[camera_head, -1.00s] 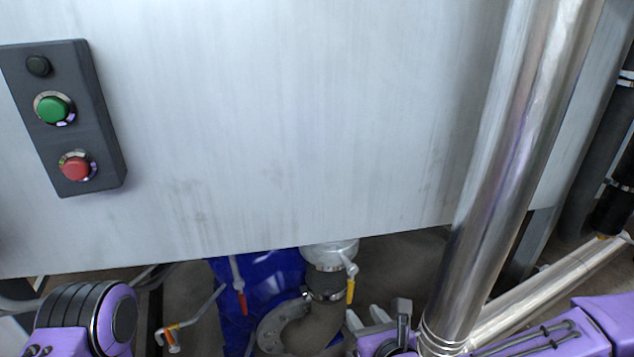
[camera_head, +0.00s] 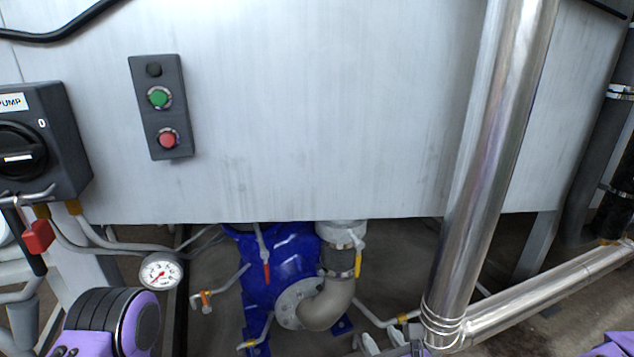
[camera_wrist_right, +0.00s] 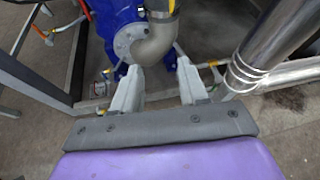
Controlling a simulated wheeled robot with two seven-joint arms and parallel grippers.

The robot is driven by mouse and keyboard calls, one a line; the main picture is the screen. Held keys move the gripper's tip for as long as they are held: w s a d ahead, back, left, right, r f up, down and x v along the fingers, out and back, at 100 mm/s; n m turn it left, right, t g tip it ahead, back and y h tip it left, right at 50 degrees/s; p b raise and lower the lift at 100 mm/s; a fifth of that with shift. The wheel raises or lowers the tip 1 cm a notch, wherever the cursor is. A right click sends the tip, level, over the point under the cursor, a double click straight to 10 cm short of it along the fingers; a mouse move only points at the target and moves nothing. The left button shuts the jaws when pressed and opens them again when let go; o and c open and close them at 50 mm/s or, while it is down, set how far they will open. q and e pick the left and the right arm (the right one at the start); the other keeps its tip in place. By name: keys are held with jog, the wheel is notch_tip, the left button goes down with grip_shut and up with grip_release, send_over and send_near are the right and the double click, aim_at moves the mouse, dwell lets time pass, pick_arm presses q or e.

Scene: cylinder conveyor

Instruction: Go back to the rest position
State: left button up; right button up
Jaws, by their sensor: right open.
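My right gripper (camera_head: 388,343) shows only in part at the bottom edge of the head view, left of the steel pipe's foot. In the right wrist view its two pale fingers (camera_wrist_right: 157,80) stand apart with nothing between them. They point toward the blue pump and its curved grey pipe, and a clear gap to these cannot be judged. A purple and black link of my left arm (camera_head: 112,322) shows at the bottom left of the head view. My left gripper is out of the picture.
A steel tank wall (camera_head: 320,120) carries a button box (camera_head: 161,107) with green and red buttons. A pump switch box (camera_head: 42,140) and a gauge (camera_head: 161,271) are at left. The blue pump (camera_head: 272,262) sits below. A thick steel pipe (camera_head: 487,160) stands at right.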

jog(key=s+d+f+n+g+h+p, duration=0.1)
jog(key=s+d+f+n+g+p, duration=0.15)
jog(key=s+f+n, duration=0.55)
jog(key=s+d+f+n+g+h+p, duration=0.1)
jog(key=s+f+n+g+p, duration=0.4)
jog(key=n, duration=0.5)
jog(key=s+d+n+g+h+p, duration=0.2)
jog(key=s+d+n+p, duration=0.4)
jog(key=s+d, duration=0.5)
jog(key=d+n+h, duration=0.1)
jog(key=d, duration=0.2)
jog(key=shift+n+h, duration=0.3)
jog(key=shift+w+d+g, duration=0.1)
jog(key=shift+g, duration=0.15)
